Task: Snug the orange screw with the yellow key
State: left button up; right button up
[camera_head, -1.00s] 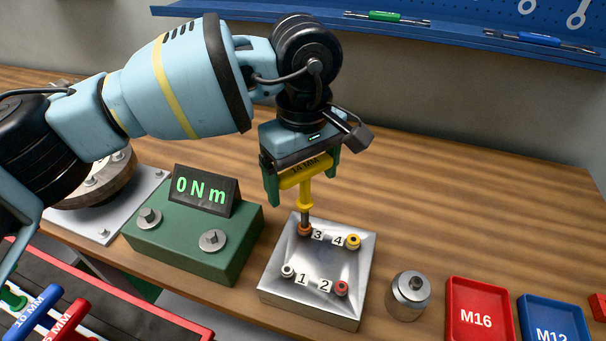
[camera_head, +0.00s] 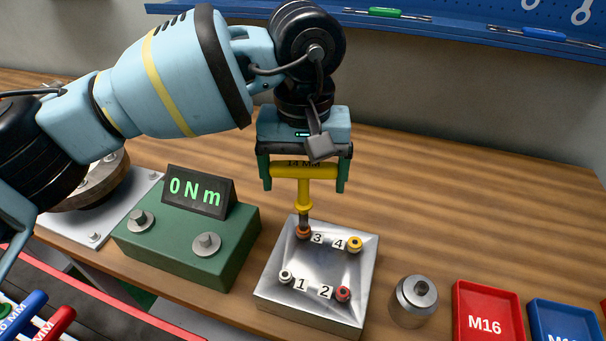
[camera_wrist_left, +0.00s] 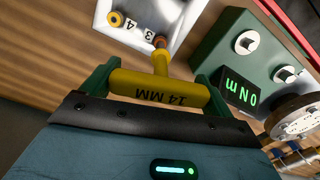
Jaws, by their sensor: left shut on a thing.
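My left gripper (camera_head: 304,178) is shut on the handle of the yellow key (camera_head: 304,190), a T-shape marked 14 MM. The key stands upright with its shaft down on the orange screw (camera_head: 303,232) beside label 3 on the metal block (camera_head: 318,263). The key's tip covers the top of the screw, so how deep it sits cannot be told. In the left wrist view the key (camera_wrist_left: 160,87) lies between the green fingers, with its shaft reaching the orange screw (camera_wrist_left: 160,41). My right gripper is in neither view.
The block also carries a yellow screw (camera_head: 354,243) at 4, a red screw (camera_head: 343,293) at 2 and a pale screw (camera_head: 285,276) at 1. A green box (camera_head: 188,245) with a display reading 0 N m (camera_head: 199,191) stands left. A metal cylinder (camera_head: 414,300) and red bin (camera_head: 489,310) stand right.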

pick_arm(q)
jog(key=m, duration=0.2)
jog(key=shift+f+m, duration=0.4)
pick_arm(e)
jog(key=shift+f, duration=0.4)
pick_arm(q)
jog(key=shift+r, duration=0.1)
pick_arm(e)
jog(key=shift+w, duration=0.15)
pick_arm(q)
jog(key=shift+m+b, duration=0.3)
jog(key=m+b, duration=0.1)
jog(key=m, duration=0.3)
jog(key=shift+d, duration=0.15)
jog(key=shift+m, duration=0.8)
jog(key=shift+s, duration=0.1)
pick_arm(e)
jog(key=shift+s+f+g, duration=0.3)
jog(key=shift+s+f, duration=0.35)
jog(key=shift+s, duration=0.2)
pick_arm(q)
jog(key=shift+r, duration=0.1)
